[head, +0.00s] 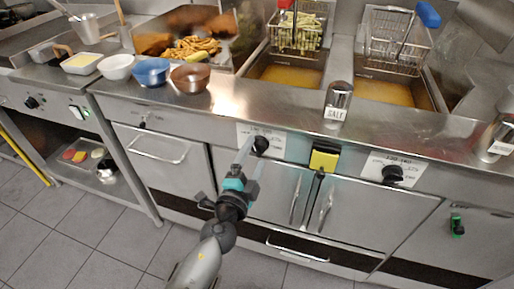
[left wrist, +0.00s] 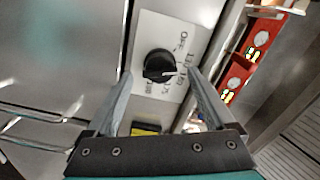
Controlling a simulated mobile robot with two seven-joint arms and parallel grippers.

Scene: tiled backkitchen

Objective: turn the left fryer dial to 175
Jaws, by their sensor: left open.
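The left fryer dial (head: 261,145) is a black knob on a white label plate on the fryer front, below the left oil vat. In the left wrist view the dial (left wrist: 159,65) sits ahead of my fingertips, roughly between them, with printed markings around it that are too blurred to read fully. My left gripper (head: 249,160) is open and close in front of the dial; in the left wrist view its two fingers (left wrist: 160,85) are spread with nothing between them. Whether a finger touches the dial cannot be told. My right gripper is not in view.
The right fryer dial (head: 392,173) is on its own plate, with a yellow block (head: 324,158) between the two. Cabinet handles (head: 308,200) stick out below. A salt shaker (head: 337,101) and bowls (head: 151,71) stand on the counter above. Fry baskets (head: 297,28) hang over the oil.

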